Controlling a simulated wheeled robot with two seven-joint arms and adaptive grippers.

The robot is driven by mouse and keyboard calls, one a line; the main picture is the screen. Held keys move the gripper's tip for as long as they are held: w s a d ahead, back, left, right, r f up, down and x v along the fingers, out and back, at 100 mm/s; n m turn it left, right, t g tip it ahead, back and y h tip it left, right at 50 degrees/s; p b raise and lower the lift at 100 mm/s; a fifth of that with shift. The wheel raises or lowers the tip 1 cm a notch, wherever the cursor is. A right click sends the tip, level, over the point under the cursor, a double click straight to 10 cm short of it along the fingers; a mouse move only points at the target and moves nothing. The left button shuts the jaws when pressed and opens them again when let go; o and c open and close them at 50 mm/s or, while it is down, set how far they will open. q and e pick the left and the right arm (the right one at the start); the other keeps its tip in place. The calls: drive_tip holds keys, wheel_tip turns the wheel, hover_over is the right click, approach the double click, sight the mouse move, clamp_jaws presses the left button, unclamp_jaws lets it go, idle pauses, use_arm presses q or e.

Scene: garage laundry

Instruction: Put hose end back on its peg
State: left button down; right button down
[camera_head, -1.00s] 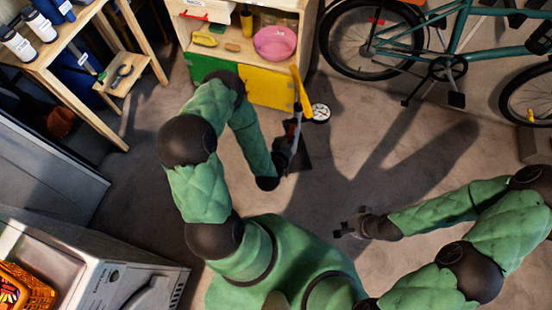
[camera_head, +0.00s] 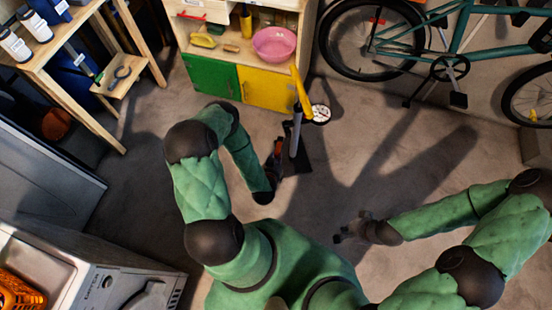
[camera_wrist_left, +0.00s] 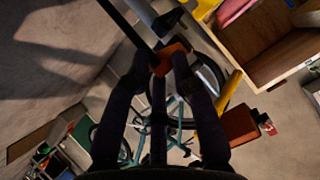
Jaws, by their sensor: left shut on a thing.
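A floor pump with a yellow handle (camera_head: 302,92) and a round white gauge (camera_head: 320,113) stands on a dark base on the floor. Its dark barrel (camera_head: 296,138) is upright. My left gripper (camera_head: 278,148) is just left of the barrel, low down. In the left wrist view its two dark fingers (camera_wrist_left: 168,62) are shut on a small orange-red piece (camera_wrist_left: 172,56), which looks like the hose end. The peg and the hose's run cannot be made out. My right gripper (camera_head: 348,229) is over bare floor, apart from the pump; its jaws are too blurred to read.
A cabinet with green and yellow doors (camera_head: 266,88) stands behind the pump, with a pink bowl (camera_head: 274,43) on its shelf. A teal bicycle (camera_head: 450,60) is at the back right. A wooden bench (camera_head: 60,75) is at the left. Floor right of the pump is clear.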

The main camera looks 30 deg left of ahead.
sight(280, 143)
use_arm(q)
drive_tip(key=shift+w+a+b, duration=0.2)
drive_tip(key=shift+w+a, duration=0.2)
drive_tip(key=shift+w, duration=0.85)
drive_tip(key=shift+w+a+b, duration=0.15)
drive_tip(key=shift+w+a, duration=0.3)
drive_tip(key=shift+w, duration=0.8)
drive_tip(key=shift+w+a+b, duration=0.2)
drive_tip(key=shift+w+a, duration=0.2)
drive_tip(key=shift+w, duration=0.85)
drive_tip(key=shift+w+a, duration=0.25)
drive_tip(key=shift+w, duration=0.55)
drive_tip(key=shift+w+a, duration=0.3)
drive_tip(key=shift+w, duration=0.55)
drive_tip(key=shift+w+a, duration=0.25)
drive_tip(key=shift+w, duration=0.55)
drive_tip(key=shift+f, duration=0.2)
drive_tip(key=shift+f, duration=0.35)
drive_tip(key=shift+f, duration=1.25)
drive_tip(key=c, duration=1)
unclamp_jaws()
drive_tip(key=shift+o, duration=0.2)
